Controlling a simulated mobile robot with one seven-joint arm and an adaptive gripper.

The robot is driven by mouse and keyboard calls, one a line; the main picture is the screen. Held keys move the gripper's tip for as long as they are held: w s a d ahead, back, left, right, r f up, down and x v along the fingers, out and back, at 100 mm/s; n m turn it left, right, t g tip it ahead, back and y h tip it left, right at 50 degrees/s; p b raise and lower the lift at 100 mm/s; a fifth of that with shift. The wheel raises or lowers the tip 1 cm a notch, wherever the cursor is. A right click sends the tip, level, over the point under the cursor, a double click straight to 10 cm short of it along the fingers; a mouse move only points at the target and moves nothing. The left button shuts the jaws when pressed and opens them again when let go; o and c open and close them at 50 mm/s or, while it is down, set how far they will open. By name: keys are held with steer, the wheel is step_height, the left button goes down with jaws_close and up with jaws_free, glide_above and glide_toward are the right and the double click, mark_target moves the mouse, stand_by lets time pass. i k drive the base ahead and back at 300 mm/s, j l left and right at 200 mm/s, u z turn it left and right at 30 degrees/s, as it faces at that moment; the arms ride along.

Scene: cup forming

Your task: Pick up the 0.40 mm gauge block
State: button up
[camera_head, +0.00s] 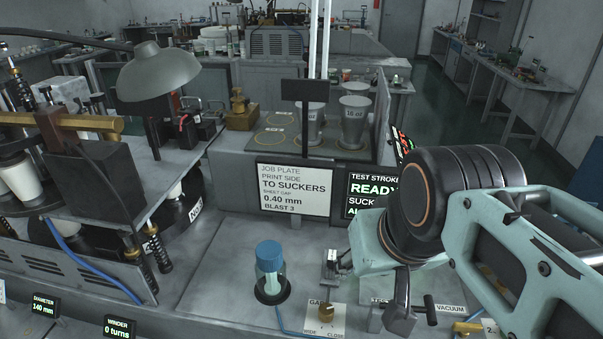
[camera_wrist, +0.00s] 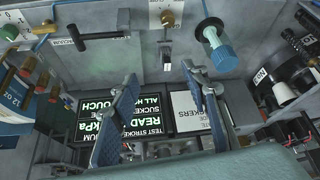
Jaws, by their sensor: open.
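A small pale metal piece on a little stand (camera_head: 332,262) sits on the grey bench between the blue-capped jar and my arm. It also shows in the wrist view (camera_wrist: 167,58), ahead of the fingertips. It may be the gauge block, but I can read no size on it. My gripper (camera_wrist: 158,74) is open, with its two blue-padded fingers spread wide and nothing between them. In the head view my arm hides the fingers. The job card (camera_head: 293,191) reads "SHEET GAP 0.40 mm".
The blue-capped jar (camera_head: 270,258) stands left of the small stand. A brass gap knob (camera_head: 326,313) is in front of it. A black vacuum lever (camera_wrist: 85,36) lies to one side. The READY screen (camera_head: 368,193) is behind. Bare bench lies left of the jar.

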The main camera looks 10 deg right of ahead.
mark_target(332, 256)
steer(key=z, duration=0.7)
steer(key=k+j+z, duration=0.1)
steer(key=z, duration=0.35)
steer(key=k+z, duration=0.2)
steer(key=z, duration=0.2)
steer(key=k+u, duration=0.2)
steer(key=k+z, duration=0.2)
